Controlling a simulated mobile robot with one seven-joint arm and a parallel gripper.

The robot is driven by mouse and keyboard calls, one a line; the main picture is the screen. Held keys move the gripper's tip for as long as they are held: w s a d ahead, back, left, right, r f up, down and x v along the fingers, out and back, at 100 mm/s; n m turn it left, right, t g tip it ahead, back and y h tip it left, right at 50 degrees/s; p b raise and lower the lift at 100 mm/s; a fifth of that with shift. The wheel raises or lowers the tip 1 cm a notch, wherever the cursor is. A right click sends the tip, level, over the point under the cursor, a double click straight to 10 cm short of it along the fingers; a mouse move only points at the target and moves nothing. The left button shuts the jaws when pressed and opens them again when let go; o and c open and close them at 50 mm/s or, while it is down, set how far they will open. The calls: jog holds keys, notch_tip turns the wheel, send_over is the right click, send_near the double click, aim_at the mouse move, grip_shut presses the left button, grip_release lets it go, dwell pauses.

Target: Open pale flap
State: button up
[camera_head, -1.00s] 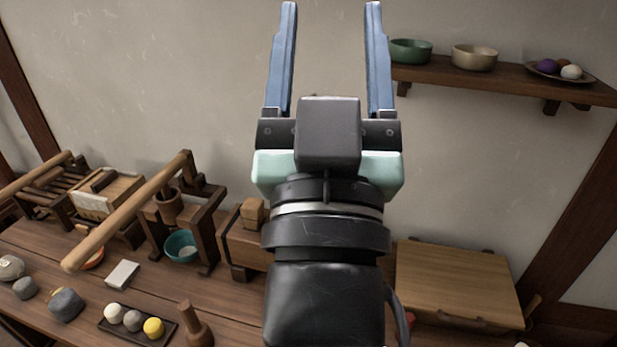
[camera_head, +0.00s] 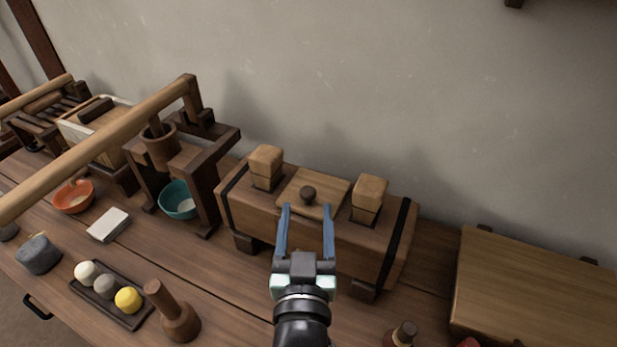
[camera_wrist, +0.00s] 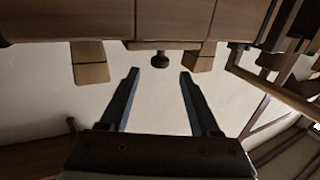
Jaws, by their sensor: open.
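A dark brown wooden box (camera_head: 250,208) with black bands stands on the bench. A paler square flap (camera_head: 323,188) with a dark round knob (camera_head: 308,194) lies shut on its top, between two upright wooden blocks. My gripper (camera_head: 306,208) is open and empty, its blue fingers pointing towards the knob. In the wrist view the box appears upside down, and the knob (camera_wrist: 160,61) shows between and beyond the fingertips (camera_wrist: 159,75). I see no contact. The fingers hide part of the box front.
The wooden blocks (camera_head: 266,165) (camera_head: 368,197) flank the flap closely. A lever press with a long pole (camera_head: 110,138) and teal bowl (camera_head: 178,200) stands left. A pale-lidded wooden box (camera_head: 540,280) stands right. A tray (camera_head: 112,312) with balls and a pestle (camera_head: 176,315) are in front.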

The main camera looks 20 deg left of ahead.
aim_at(309, 178)
jog(key=x, duration=0.9)
grip_shut()
dwell(1.3)
